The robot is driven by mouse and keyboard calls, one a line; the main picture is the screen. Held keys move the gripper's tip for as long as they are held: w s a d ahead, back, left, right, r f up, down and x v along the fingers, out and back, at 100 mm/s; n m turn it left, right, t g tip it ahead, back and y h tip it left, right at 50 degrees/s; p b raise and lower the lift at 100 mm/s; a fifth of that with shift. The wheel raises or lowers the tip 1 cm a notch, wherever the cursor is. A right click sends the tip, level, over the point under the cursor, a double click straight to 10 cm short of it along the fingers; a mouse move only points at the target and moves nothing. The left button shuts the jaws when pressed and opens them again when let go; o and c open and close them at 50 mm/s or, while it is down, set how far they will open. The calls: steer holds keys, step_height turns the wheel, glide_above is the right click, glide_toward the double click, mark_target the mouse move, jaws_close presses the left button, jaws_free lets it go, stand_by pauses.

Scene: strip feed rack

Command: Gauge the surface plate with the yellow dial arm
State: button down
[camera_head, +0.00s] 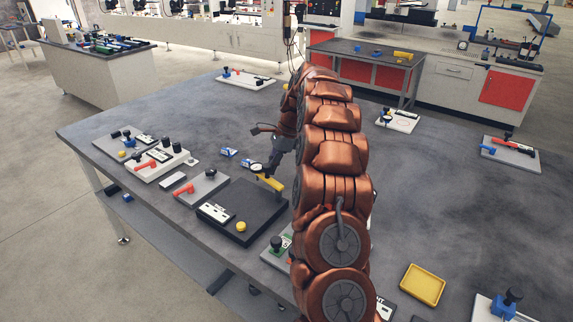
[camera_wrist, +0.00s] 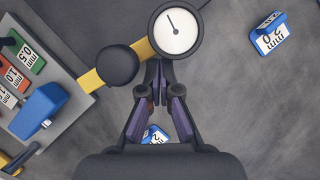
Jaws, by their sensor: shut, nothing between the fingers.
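The yellow dial arm shows in the head view (camera_head: 270,182) at the far edge of the dark surface plate (camera_head: 262,202), with its white dial (camera_head: 257,168) at one end. In the wrist view the yellow arm (camera_wrist: 92,79) runs to the round white dial (camera_wrist: 175,31), whose needle points up and left, and a black knob (camera_wrist: 118,66) stands on it. My gripper (camera_head: 268,172) is over the dial end. In the wrist view its fingers (camera_wrist: 160,66) are shut and empty, with tips at the dial's lower rim. Whether they touch it I cannot tell.
A yellow button (camera_head: 241,226) sits on the plate's near corner. Grey blocks with red levers (camera_head: 183,190) stand to the left. Blue 2.0 mm blocks (camera_wrist: 266,36) lie nearby. A yellow tray (camera_head: 423,285) is at the right front. My arm hides the middle of the table.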

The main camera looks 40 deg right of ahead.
steer(key=shift+w+a, duration=0.25)
steer(key=shift+a, duration=0.65)
steer(key=shift+a+n+g, duration=0.3)
steer(key=shift+a+n, duration=0.1)
steer(key=shift+n, duration=0.4)
steer(key=shift+s+a, duration=0.15)
steer(key=shift+a, duration=0.5)
steer(key=shift+s+a, duration=0.15)
steer(key=shift+a, duration=0.65)
steer(key=v, duration=1.2)
